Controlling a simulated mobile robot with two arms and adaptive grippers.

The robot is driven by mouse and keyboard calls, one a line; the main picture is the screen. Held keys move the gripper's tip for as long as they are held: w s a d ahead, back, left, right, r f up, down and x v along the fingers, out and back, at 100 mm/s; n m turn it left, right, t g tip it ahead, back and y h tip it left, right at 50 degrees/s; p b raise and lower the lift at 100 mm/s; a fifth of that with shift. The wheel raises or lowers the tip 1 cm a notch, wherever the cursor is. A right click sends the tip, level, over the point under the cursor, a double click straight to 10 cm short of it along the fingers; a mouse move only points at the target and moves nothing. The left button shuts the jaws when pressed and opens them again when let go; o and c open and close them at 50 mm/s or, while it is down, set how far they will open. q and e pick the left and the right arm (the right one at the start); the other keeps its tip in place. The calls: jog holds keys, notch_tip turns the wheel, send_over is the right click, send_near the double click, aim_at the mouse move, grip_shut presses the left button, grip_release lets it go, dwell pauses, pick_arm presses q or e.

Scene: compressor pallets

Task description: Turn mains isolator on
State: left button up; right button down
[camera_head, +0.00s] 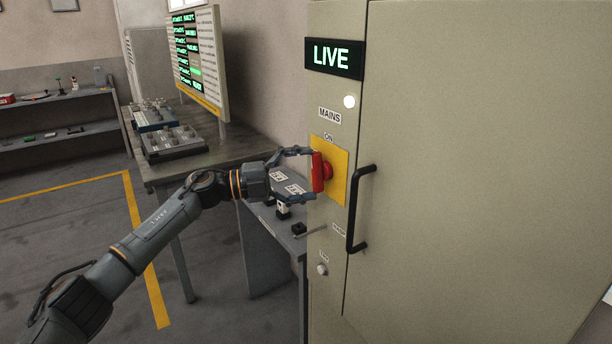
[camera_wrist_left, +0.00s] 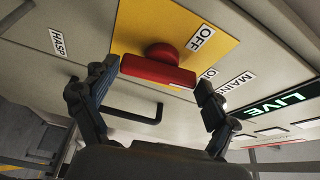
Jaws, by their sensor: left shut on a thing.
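The mains isolator is a red handle (camera_head: 319,172) on a yellow plate (camera_head: 340,158) on the cabinet front. Its bar stands upright in the head view, its top end just below the ON label (camera_head: 328,138). My left gripper (camera_head: 311,174) is shut on this handle, one finger at the top end and one at the bottom. The wrist view shows the red handle (camera_wrist_left: 158,70) between the two fingers, with the OFF label (camera_wrist_left: 202,37) beside it. The sign (camera_head: 331,56) reads LIVE in green, and the lamp (camera_head: 349,101) below it is white. My right gripper is out of view.
A black door handle (camera_head: 358,210) sticks out just right of the yellow plate. A small side table (camera_head: 262,224) with small items stands behind my left gripper. Open floor lies at left.

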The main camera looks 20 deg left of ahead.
pick_arm(q)
jog(key=shift+r+m+y, duration=0.1)
jog(key=shift+m+y, duration=0.2)
jog(key=shift+m, duration=0.5)
jog(key=o, duration=1)
jog(key=shift+g, duration=0.3)
jog(key=shift+c, duration=0.2)
jog(key=v, duration=1.2)
jog(key=shift+d, duration=0.1)
